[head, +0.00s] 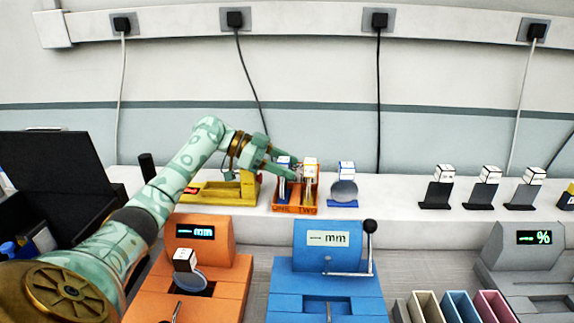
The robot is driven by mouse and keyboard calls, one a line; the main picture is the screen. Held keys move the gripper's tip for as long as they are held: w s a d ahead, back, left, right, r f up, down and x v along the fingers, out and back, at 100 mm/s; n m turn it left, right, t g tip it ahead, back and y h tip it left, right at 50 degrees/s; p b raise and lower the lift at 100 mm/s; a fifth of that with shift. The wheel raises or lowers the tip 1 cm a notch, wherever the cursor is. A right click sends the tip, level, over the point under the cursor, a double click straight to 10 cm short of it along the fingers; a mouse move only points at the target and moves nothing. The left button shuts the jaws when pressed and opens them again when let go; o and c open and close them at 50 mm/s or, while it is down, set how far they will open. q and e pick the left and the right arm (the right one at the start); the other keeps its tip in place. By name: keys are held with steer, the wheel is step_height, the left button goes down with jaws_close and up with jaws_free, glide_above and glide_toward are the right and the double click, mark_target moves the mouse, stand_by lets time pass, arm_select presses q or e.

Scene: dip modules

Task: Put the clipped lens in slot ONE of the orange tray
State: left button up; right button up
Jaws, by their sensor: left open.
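The orange tray (295,210) stands on the back ledge, with slot ONE marked on its left and TWO on its right. A piece with a white-and-blue block on top (284,162) stands at the ONE side. A piece with a white-and-orange block on top (310,163) stands at the TWO side. A round lens under a white-and-blue clip (344,190) stands on a blue base right of the tray. Another lens with a white clip (186,264) is on the orange device. My left gripper (294,167) is open at the tray's top, fingers beside the two pieces; contact is unclear. My right gripper is out of view.
A yellow fixture (215,193) stands left of the tray, under my left arm. The orange device (225,275) and blue device (325,260) stand in front. Several dark holders with white blocks (437,192) line the ledge at right. A black open case (55,170) is at left.

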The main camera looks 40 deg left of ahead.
arm_select(q)
steer(key=shift+p+v, duration=1.35)
steer(key=shift+v, duration=2.15)
